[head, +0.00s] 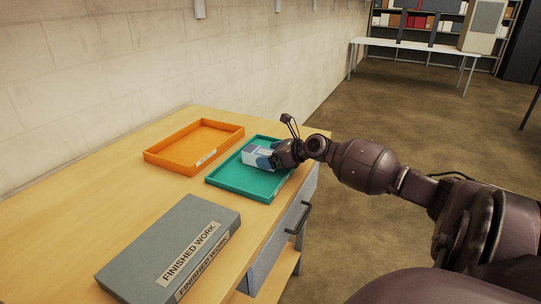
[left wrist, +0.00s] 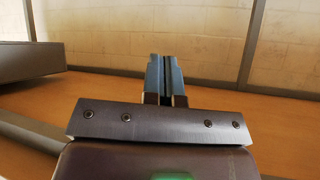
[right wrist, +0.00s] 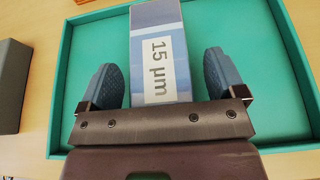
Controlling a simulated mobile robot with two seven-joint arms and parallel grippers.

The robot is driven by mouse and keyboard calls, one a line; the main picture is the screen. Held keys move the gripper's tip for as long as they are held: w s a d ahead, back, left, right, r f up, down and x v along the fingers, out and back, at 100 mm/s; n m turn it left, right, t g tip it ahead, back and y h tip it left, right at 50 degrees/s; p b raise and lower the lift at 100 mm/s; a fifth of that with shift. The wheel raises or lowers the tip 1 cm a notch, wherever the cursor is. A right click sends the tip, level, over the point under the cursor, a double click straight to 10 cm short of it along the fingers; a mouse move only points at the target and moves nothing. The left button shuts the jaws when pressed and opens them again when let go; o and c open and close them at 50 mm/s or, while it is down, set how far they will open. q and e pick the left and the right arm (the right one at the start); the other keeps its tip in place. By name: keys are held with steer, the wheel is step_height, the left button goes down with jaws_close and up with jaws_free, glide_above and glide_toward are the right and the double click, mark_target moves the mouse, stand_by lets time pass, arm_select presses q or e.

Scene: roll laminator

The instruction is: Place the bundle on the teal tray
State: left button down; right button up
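The bundle (head: 258,157) is a white and blue block that lies inside the teal tray (head: 240,187) on the wooden table. In the right wrist view the bundle (right wrist: 160,45) shows a "15 µm" label, and the teal tray (right wrist: 245,45) spreads around it. My right gripper (head: 277,157) is at the bundle's near end. Its blue finger pads (right wrist: 158,80) stand open on either side of the bundle, with a gap at each side. My left gripper (left wrist: 165,75) is shut with nothing visible between its fingers; it is not in the head view.
An orange tray (head: 190,165) lies left of the teal tray, close to the wall. A grey box marked "FINISHED WORK" (head: 165,240) lies nearer on the table. Bare table shows between the box and the trays. A white table (head: 415,46) and shelves stand far back.

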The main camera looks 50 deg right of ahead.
steer(key=shift+s+d+r, duration=0.1)
steer(key=shift+s+r, duration=0.1)
steer(key=shift+r, duration=0.05)
steer(key=p+v, duration=0.1)
steer(key=v, duration=0.3)
steer(key=shift+w+r, duration=0.1)
steer(key=p+v, duration=0.2)
steer(key=v, duration=0.4)
steer(key=shift+s+d+r, duration=0.1)
steer(key=shift+s+r, duration=0.05)
steer(key=shift+s, duration=0.65)
steer(key=shift+d, duration=0.1)
